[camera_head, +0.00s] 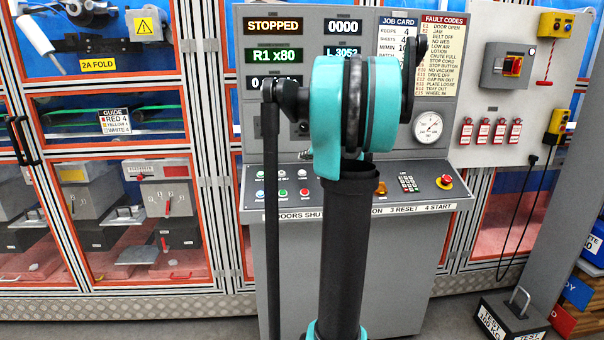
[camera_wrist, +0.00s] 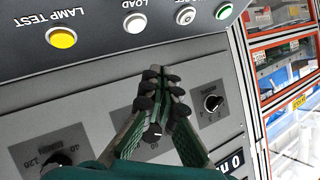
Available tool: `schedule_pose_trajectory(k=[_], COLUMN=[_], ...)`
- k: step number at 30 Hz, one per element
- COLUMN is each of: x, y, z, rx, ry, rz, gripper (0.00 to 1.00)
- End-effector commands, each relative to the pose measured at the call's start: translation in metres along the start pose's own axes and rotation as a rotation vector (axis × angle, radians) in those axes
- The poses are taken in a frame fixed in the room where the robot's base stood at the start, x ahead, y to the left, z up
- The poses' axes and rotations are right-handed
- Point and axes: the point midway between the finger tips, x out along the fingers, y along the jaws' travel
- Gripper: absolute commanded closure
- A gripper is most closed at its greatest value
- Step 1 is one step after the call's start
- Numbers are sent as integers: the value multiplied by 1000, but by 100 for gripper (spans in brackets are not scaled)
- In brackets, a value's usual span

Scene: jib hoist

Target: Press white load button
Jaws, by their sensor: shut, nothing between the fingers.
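The white load button (camera_wrist: 135,22) shows near the top of the wrist view, on the grey console panel, under a LOAD label. My gripper (camera_wrist: 160,75) is shut and empty. In the wrist picture its fingertips appear below and slightly right of the load button, apart from it. The gap in depth is hard to judge. A yellow lamp test button (camera_wrist: 62,38) is to the left of the load button, and a grey button (camera_wrist: 185,15) and a green button (camera_wrist: 223,10) are to its right. In the head view my arm hides my gripper and part of the console.
The console (camera_head: 400,260) stands ahead with a sloped button panel. A red emergency stop (camera_head: 445,181) sits at the panel's right end. Dark rotary knobs (camera_wrist: 213,103) lie beside and below my gripper in the wrist view. A test weight (camera_head: 513,318) stands on the floor at right.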

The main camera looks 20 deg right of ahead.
Motion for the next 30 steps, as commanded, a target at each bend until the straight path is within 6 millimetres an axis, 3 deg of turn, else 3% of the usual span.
schedule_pose_trajectory(k=[12, 30], x=[30, 33], y=[21, 24], z=[22, 24], rx=[0, 0], ry=[0, 0], rz=[0, 0], gripper=[100, 100])
